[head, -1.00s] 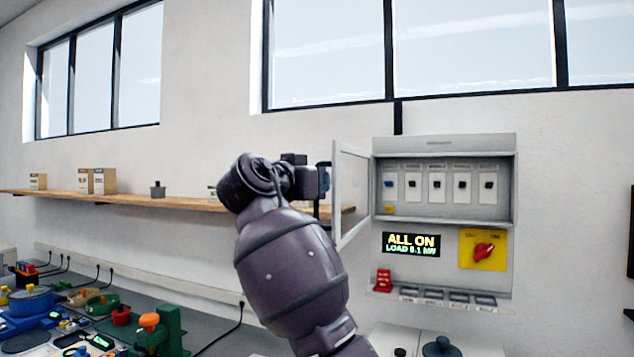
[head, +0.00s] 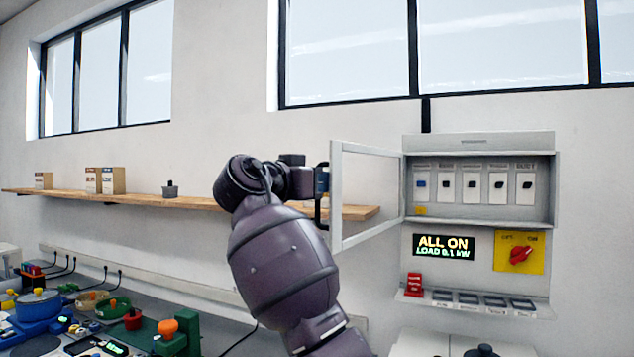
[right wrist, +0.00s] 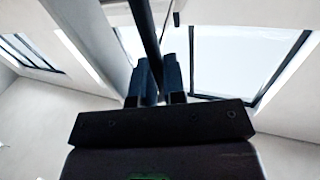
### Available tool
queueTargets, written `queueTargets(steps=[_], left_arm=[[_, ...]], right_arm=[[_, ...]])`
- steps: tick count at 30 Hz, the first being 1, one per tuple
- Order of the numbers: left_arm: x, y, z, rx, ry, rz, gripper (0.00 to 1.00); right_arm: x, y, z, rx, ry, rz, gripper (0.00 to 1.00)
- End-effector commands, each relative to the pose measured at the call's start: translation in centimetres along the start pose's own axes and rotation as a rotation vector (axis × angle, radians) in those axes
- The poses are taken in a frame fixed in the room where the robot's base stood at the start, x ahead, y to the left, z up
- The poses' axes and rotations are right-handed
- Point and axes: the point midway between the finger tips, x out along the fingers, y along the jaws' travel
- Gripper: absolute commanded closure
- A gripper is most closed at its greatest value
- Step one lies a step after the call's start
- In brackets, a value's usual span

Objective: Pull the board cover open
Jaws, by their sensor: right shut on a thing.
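The board cover (head: 368,148), a clear panel in a pale frame, stands swung open to the left of the switch board (head: 478,144). It is hinged at the board's left edge. My right gripper (head: 322,188) is at the cover's free left edge and is shut on the dark cover handle (head: 318,215). In the right wrist view the two fingers (right wrist: 158,85) close around a dark bar (right wrist: 146,35). Inside the board a row of several switches (head: 472,187) is uncovered. My left gripper is not in view.
Below the switches are a display (head: 443,246) reading "ALL ON" and a red rotary knob (head: 521,254) on a yellow plate. A wooden shelf (head: 205,202) runs along the wall behind my right arm. A cluttered bench (head: 130,315) is at lower left.

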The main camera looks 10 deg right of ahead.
Motion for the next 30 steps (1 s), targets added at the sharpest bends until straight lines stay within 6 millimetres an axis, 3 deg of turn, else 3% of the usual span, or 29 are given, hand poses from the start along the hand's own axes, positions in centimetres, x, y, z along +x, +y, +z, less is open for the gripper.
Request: queueTargets(steps=[15,16,17,26,30], left_arm=[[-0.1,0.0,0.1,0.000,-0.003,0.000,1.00],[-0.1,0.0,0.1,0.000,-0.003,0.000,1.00],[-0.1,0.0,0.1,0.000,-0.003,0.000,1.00],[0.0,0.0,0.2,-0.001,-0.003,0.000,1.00],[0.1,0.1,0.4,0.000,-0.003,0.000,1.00]], right_arm=[[0.0,0.0,0.0,-0.003,0.000,0.008,1.00],[0.0,0.0,0.0,-0.003,0.000,0.008,0.86],[0.0,0.0,0.0,-0.003,0.000,0.008,0.81],[0.0,0.0,0.0,-0.001,0.000,0.007,0.80],[-1.0,-0.1,0.1,0.000,0.000,0.005,0.80]])
